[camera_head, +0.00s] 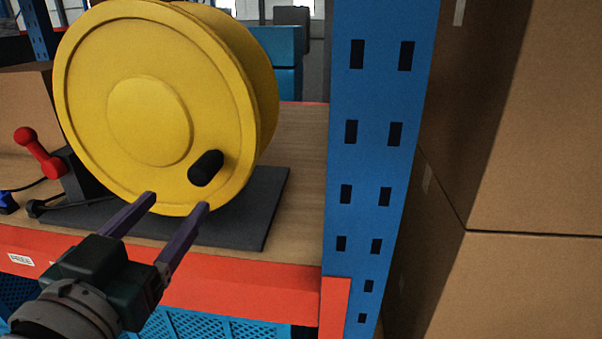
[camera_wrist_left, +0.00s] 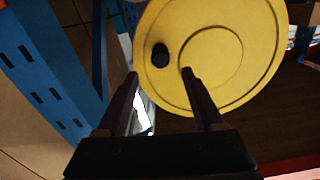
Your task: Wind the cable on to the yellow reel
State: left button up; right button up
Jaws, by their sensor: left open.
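The yellow reel (camera_head: 100,95) stands upright on a dark base plate (camera_head: 262,205) on the shelf. A black crank knob (camera_head: 206,168) sticks out of its face at the lower right. My left gripper (camera_head: 176,200) is open and empty, in front of the reel's lower edge and below the knob. In the left wrist view, the reel (camera_wrist_left: 255,70) fills the upper right, and the knob (camera_wrist_left: 160,55) appears beyond and between the open fingers (camera_wrist_left: 160,74). A dark cable (camera_head: 28,186) shows at the left of the base. My right gripper is out of view.
A blue rack upright (camera_head: 370,95) stands right of the reel, with cardboard boxes (camera_head: 530,130) beyond it. An orange shelf beam (camera_head: 225,285) runs along the front, above blue crates (camera_head: 215,325). A red-handled lever (camera_head: 38,152) stands left of the reel.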

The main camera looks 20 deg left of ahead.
aim_at(197, 177)
pick_arm(q)
jog(key=b+x, duration=0.1)
jog(key=x, duration=0.8)
jog(key=shift+w+r, duration=0.1)
grip_shut()
dwell(1.1)
